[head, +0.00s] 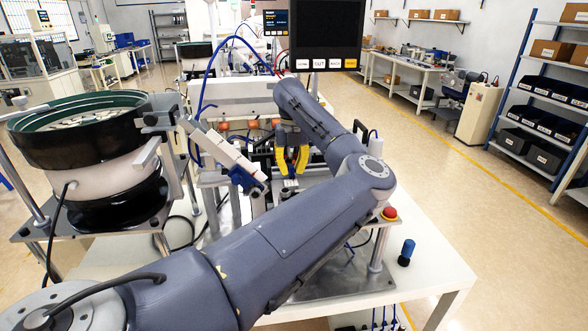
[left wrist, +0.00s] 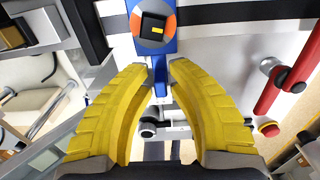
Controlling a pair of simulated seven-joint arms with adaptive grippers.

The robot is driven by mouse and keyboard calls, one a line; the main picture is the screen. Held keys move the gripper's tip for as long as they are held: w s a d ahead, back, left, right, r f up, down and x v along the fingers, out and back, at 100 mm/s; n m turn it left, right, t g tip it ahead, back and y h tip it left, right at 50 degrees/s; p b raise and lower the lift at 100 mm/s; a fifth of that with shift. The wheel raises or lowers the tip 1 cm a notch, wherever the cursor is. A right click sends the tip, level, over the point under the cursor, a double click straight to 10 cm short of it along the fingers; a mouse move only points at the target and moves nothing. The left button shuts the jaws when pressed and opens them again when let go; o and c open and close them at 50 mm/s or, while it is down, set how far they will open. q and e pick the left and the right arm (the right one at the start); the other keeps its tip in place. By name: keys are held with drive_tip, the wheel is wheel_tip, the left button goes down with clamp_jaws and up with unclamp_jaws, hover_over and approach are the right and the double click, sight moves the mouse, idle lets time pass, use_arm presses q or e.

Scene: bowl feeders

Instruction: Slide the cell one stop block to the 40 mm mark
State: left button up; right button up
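My left gripper (head: 291,170) has yellow fingers and points down over the cell at the end of the feeder's chute. In the left wrist view its fingers (left wrist: 161,66) are open, with a gap between the tips. A blue part (left wrist: 163,47) with a black square top and an orange-and-white round surround lies just beyond the tips. Its narrow lower end lines up with the gap; I cannot tell whether the fingers touch it. I cannot tell which part is the stop block, and no 40 mm mark is readable. My right gripper is not in view.
A black bowl feeder (head: 80,128) stands at the left, with a light chute (head: 228,152) sloping toward the cell. A monitor (head: 326,30) hangs above. A red button (head: 389,213) and a blue-topped knob (head: 407,250) are at the right. Red handles (left wrist: 285,80) show in the wrist view.

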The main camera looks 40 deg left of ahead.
use_arm(q)
drive_tip(key=o, duration=0.3)
wheel_tip(320, 180, up, 12)
idle(0.7)
idle(0.4)
